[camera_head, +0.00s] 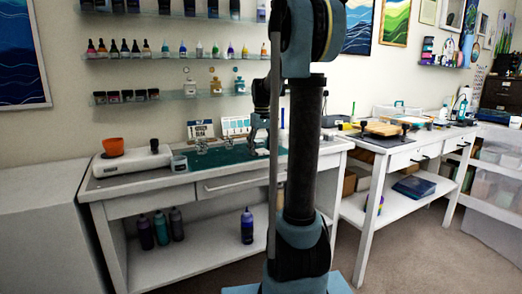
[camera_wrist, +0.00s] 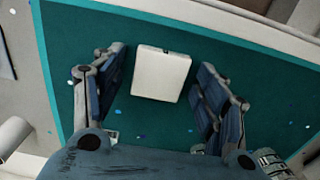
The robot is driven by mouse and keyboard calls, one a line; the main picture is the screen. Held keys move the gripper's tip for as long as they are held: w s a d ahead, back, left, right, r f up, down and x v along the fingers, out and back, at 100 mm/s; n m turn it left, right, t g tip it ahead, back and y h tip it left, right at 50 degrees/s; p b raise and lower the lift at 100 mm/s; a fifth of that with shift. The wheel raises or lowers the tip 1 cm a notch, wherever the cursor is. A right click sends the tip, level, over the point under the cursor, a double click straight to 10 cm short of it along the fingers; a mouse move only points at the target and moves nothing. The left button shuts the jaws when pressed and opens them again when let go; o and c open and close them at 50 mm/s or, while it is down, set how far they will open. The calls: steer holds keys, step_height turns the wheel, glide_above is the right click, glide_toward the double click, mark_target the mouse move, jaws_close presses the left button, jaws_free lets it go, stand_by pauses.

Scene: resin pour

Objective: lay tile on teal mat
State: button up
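A white square tile (camera_wrist: 161,74) lies on the teal mat (camera_wrist: 265,83) in the wrist view, a little tilted in the picture. A small dark mark shows at its far edge. My gripper (camera_wrist: 161,66) is open, with one blue-padded finger on each side of the tile and a gap to both. In the head view my gripper (camera_head: 259,131) hangs over the right part of the teal mat (camera_head: 212,159), partly behind my own arm. The tile is hard to make out there.
Cards (camera_head: 201,130) stand behind the mat. Small coloured flecks dot the mat. A second table (camera_head: 400,145) with boards stands to the right.

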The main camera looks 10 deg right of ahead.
mark_target(262, 150)
step_height(262, 150, up, 12)
stand_by(0.7)
steer(key=s+f+m+t, duration=0.1)
steer(key=s+f, duration=1.3)
steer(key=s, duration=0.3)
steer(key=s+f+m+t, duration=0.1)
steer(key=s+f+m, duration=0.1)
steer(key=s+f, duration=1.2)
steer(key=s, duration=0.3)
steer(key=shift+a, duration=0.1)
steer(key=shift+w+f, duration=0.2)
steer(key=shift+w, duration=0.2)
